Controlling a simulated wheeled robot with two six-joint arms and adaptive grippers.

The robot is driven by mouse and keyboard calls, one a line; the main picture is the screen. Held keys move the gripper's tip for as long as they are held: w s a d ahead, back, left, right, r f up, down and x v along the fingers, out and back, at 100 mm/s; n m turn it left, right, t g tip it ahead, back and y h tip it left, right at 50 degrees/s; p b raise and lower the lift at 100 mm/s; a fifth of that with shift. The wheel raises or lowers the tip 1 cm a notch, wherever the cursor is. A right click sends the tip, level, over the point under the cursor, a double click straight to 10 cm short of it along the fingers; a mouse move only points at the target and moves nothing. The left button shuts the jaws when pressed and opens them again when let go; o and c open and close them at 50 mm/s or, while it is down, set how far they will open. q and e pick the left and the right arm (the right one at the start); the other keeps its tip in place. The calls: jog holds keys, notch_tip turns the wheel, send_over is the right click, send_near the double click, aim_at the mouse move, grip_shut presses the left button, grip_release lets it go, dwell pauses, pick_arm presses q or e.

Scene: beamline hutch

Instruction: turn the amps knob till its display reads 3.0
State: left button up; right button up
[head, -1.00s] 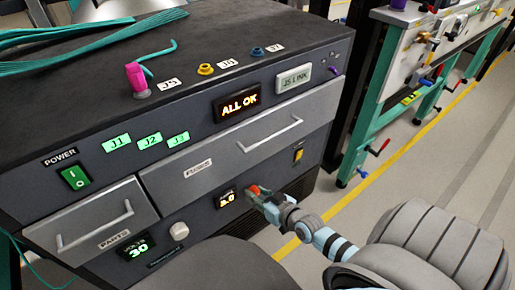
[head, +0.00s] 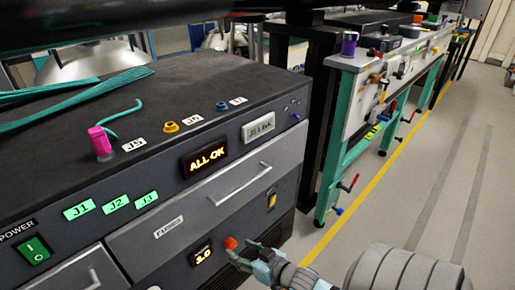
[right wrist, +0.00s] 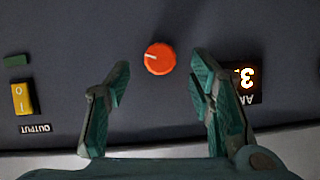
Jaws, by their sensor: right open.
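The amps knob (head: 231,242) is a small orange-red round knob on the dark front panel. In the right wrist view the knob (right wrist: 160,58) shows whole, with a pale pointer line, between and beyond the fingertips. Its amps display (head: 201,254) reads 3.0 in the head view. In the right wrist view the display (right wrist: 247,78) is upside down and partly hidden by a finger. My right gripper (head: 241,252) is open and empty just in front of the knob, its fingers apart from it. My left gripper is not in view.
A yellow output switch (right wrist: 22,99) is on the panel near the knob. Above are the fuses drawer (head: 215,205) with its protruding handle and the ALL OK display (head: 206,158). Open floor (head: 400,215) lies to the right, before a teal-framed bench (head: 335,160).

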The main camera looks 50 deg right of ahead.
jog(key=v, duration=0.7)
jog(key=shift+s+r, duration=0.25)
jog(key=shift+s, duration=0.1)
